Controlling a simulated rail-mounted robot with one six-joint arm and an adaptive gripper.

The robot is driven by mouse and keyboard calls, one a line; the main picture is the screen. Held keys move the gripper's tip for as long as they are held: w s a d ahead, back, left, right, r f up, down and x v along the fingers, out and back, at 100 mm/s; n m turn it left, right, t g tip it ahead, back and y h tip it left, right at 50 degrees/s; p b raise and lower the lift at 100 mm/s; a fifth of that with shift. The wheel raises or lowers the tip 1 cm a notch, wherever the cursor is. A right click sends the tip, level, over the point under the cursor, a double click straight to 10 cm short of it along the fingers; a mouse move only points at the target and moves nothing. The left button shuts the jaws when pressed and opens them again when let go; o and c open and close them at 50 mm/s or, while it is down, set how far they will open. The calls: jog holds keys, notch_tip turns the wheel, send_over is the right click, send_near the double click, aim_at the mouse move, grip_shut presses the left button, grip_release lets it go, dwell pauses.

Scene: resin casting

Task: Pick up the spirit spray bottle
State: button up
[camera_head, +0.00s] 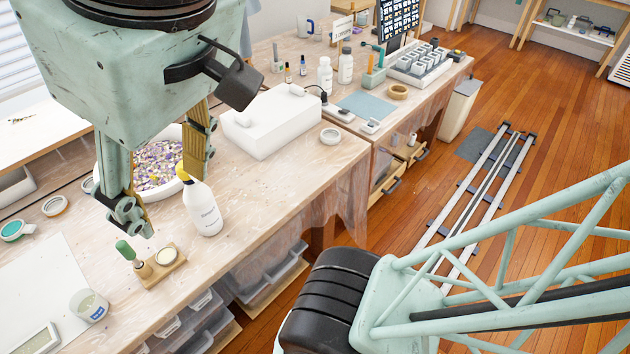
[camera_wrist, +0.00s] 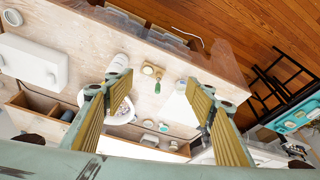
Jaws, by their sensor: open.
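The spirit spray bottle (camera_head: 206,211) is white with a yellow top and stands upright near the front edge of the workbench. The label is too small to read. In the wrist view, a white shape that looks like its body (camera_wrist: 118,64) shows just beyond the left finger, and the finger hides its top. My gripper (camera_head: 168,202) is wide open and empty above the bench. In the head view, one finger overlaps the area just above the bottle's top. In the wrist view, my gripper's fingers (camera_wrist: 149,92) are spread apart, with the bottle not clearly between them.
A bowl of coloured flakes (camera_head: 158,186) is behind the bottle. A wooden block with a green-handled tool (camera_head: 160,270) lies in front-left. A cup (camera_head: 89,306) stands nearby. A white box (camera_head: 270,123) sits to the right, with bare bench between it and the bottle.

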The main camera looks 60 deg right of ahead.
jog(key=shift+o, duration=0.5)
jog(key=shift+s+f, duration=0.1)
jog(key=shift+o, duration=1.3)
